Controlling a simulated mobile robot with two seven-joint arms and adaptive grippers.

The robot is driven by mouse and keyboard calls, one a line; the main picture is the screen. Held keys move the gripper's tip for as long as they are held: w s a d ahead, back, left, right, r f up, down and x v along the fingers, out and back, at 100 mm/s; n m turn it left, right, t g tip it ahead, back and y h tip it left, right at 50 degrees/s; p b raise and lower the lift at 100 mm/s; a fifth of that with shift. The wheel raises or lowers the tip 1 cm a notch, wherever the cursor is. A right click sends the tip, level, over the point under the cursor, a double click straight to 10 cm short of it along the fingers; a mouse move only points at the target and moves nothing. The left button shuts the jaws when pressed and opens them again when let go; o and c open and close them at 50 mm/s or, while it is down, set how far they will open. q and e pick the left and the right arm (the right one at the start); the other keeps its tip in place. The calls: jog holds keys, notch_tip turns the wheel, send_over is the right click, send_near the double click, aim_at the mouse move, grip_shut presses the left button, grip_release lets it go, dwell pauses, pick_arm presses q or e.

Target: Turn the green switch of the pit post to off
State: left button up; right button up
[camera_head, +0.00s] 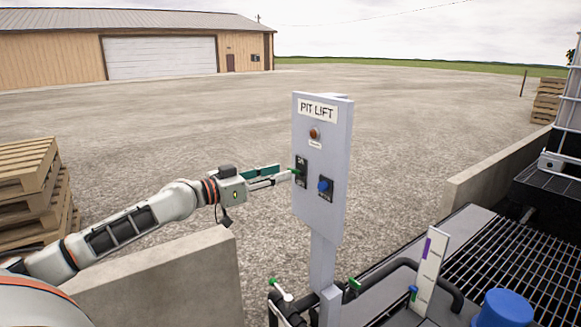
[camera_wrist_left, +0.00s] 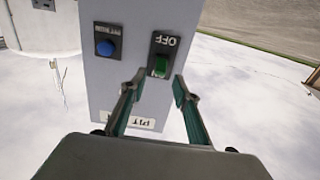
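The pit post (camera_head: 320,220) is a grey post with a panel labelled PIT LIFT, in the middle of the head view. The green switch (camera_head: 297,171) sits on a dark plate at the panel's left side. In the left wrist view, which shows the panel upside down, the green switch (camera_wrist_left: 160,66) lies below the OFF label, at the plate's other end. My left gripper (camera_head: 287,174) is open, its fingertips close to the switch. In the wrist view the fingers (camera_wrist_left: 158,78) stand apart on either side of the switch; contact cannot be told. My right gripper is out of view.
A blue knob (camera_head: 325,185) is beside the green switch, and an orange lamp (camera_head: 314,133) is above. A low concrete wall (camera_head: 170,280) stands below my left arm. Pipes with green-handled valves (camera_head: 282,291) are near the post's foot. Wooden pallets (camera_head: 30,190) are at left.

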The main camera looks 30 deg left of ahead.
aim_at(294, 171)
pick_arm(q)
jog(key=p+x, duration=0.1)
jog(key=x, duration=0.3)
jog(key=shift+w, duration=0.2)
jog(key=shift+w+d+p, duration=0.15)
jog(key=shift+w+p, duration=0.1)
jog(key=shift+p, duration=0.05)
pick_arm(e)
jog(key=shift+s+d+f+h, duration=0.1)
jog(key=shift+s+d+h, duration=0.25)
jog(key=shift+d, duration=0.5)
pick_arm(q)
jog(key=c, duration=0.8)
grip_shut()
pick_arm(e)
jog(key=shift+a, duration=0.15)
